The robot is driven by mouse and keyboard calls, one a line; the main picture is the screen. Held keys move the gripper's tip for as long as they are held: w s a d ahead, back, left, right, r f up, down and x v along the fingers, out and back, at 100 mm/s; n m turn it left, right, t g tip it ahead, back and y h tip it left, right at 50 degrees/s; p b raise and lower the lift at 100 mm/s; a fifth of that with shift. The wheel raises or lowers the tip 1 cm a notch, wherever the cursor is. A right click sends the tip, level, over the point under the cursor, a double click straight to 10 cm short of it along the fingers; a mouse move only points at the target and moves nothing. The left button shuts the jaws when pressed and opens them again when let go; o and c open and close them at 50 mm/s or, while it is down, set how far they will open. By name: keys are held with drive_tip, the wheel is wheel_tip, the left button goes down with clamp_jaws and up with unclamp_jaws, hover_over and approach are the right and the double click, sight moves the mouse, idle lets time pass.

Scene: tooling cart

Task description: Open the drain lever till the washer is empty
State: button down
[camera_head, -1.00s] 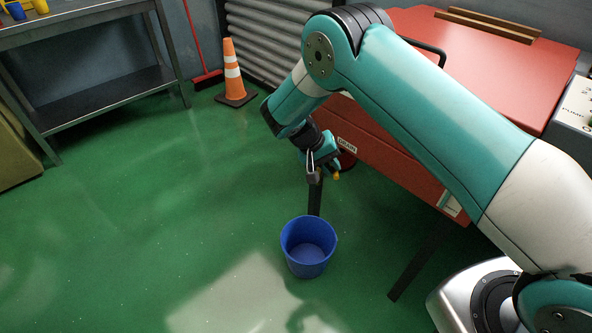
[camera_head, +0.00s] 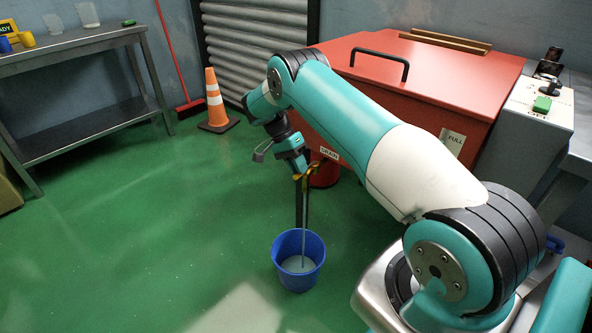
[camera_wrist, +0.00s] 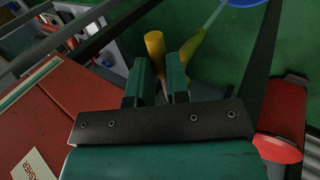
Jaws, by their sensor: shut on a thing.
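The red washer (camera_head: 430,85) stands right of centre with its lid down. A DRAIN label (camera_head: 329,154) is on its side. My gripper (camera_head: 301,172) is at the yellow drain lever (camera_head: 318,165), below and left of that label. In the wrist view my jaws (camera_wrist: 160,88) are shut on the lever, and its yellow end (camera_wrist: 155,48) stands out beyond them. A thin stream (camera_head: 304,238) falls from the drain into the blue bucket (camera_head: 287,270), which has shallow liquid inside. The bucket's edge shows at the top of the wrist view (camera_wrist: 243,2). The washer's liquid level is hidden.
An orange cone (camera_head: 214,105) and a red broom (camera_head: 190,106) stand behind to the left. A metal bench (camera_head: 80,40) is at the far left. A grey control box (camera_head: 540,105) stands right of the washer. The green floor left of the bucket is clear.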

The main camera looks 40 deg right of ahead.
drive_tip(key=shift+w+d+m+y, duration=0.1)
drive_tip(key=shift+w+m+y, duration=0.2)
drive_tip(key=shift+m, duration=0.1)
drive_tip(key=c, duration=1.1)
unclamp_jaws()
drive_tip(key=shift+r, duration=0.15)
wheel_tip(320, 180, up, 20)
drive_tip(key=p, duration=1.7)
